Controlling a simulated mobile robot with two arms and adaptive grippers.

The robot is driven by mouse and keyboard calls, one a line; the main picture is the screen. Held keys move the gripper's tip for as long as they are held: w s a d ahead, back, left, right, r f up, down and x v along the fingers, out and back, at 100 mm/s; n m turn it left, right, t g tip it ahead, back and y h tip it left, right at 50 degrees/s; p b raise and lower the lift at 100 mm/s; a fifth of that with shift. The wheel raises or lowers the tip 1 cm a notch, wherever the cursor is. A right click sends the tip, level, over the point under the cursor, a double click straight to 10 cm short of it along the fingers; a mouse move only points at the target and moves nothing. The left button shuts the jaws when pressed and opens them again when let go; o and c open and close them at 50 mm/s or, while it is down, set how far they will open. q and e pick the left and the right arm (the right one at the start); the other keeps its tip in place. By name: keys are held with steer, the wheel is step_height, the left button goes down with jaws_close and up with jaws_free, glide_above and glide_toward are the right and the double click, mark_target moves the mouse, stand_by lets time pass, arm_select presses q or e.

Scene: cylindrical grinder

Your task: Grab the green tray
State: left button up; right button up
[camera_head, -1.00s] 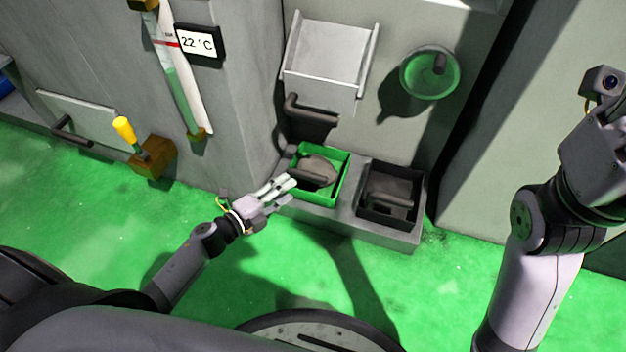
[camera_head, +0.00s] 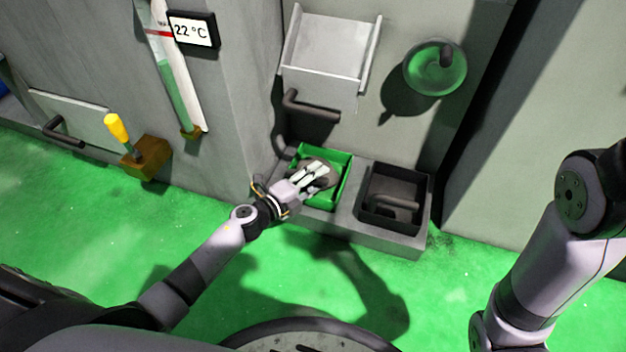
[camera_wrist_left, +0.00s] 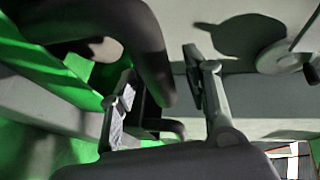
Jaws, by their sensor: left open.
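The green tray (camera_head: 345,172), an open square box with a grey lump inside, sits in the left part of a low grey ledge. My left gripper (camera_head: 318,174) is over the tray from its left front side, with its fingers open above the contents. It hides part of the tray's near left side. In the left wrist view the green tray (camera_wrist_left: 45,66) is at the left, outside the two spread fingers of the gripper (camera_wrist_left: 160,75). I cannot tell whether the fingers touch the tray. My right arm is at the right; its gripper is out of view.
A black tray (camera_head: 423,190) stands on the ledge (camera_head: 345,230) right of the green one. A dark bent pipe (camera_head: 312,108) juts out just behind the green tray, below a grey chute (camera_head: 328,45). Green floor in front is open.

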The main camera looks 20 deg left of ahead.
arm_select(q)
steer(key=shift+c, duration=0.6)
jaws_close()
stand_by(0.3)
